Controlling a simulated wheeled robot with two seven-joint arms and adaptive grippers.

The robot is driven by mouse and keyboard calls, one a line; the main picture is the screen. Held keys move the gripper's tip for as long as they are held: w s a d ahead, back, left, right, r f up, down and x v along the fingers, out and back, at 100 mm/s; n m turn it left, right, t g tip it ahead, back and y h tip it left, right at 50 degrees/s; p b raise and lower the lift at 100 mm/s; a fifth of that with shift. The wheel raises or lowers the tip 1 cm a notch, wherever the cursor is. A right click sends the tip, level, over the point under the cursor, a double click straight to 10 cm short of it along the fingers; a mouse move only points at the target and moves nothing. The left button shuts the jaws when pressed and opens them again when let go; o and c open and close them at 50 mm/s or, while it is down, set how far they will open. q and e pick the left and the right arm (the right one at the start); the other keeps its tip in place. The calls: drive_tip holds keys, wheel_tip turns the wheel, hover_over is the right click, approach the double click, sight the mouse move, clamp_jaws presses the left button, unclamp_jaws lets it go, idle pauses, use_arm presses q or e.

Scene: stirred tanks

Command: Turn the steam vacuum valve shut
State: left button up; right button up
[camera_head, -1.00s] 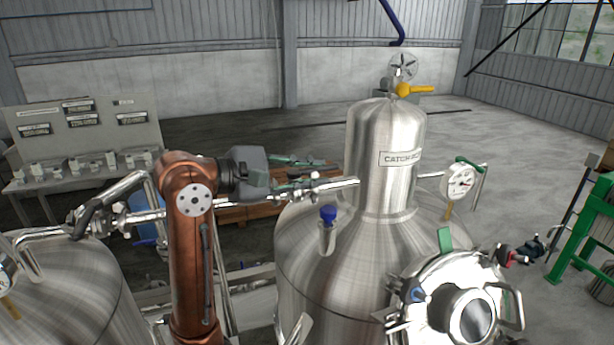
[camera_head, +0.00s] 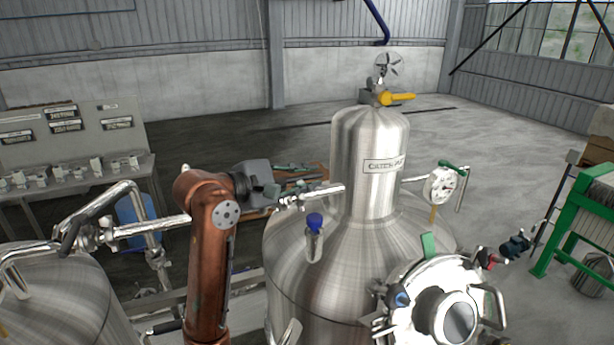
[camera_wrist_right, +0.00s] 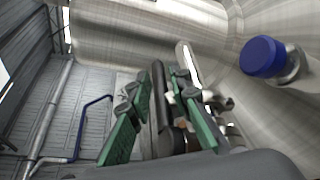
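A valve with a dark lever sits on the thin steel pipe (camera_head: 325,191) at the left of the steel catch tank (camera_head: 370,150); I take it as the steam vacuum valve, though no label on it is readable. My right gripper (camera_head: 290,188), with green fingers, is at this valve. In the right wrist view the fingers (camera_wrist_right: 163,103) stand apart on either side of the dark lever (camera_wrist_right: 160,100), with a narrow gap visible at the left finger. The valve body (camera_wrist_right: 218,103) is partly hidden behind the right finger. My left gripper is not in view.
A blue-capped port (camera_head: 314,222) stands close to the gripper and also shows in the wrist view (camera_wrist_right: 263,57). A second tank (camera_head: 55,295) with piping is at left. A yellow-handled valve (camera_head: 397,99) tops the catch tank. A gauge (camera_head: 438,185) is at right.

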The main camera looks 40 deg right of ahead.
drive_tip(key=shift+c, duration=0.3)
clamp_jaws()
idle(0.3)
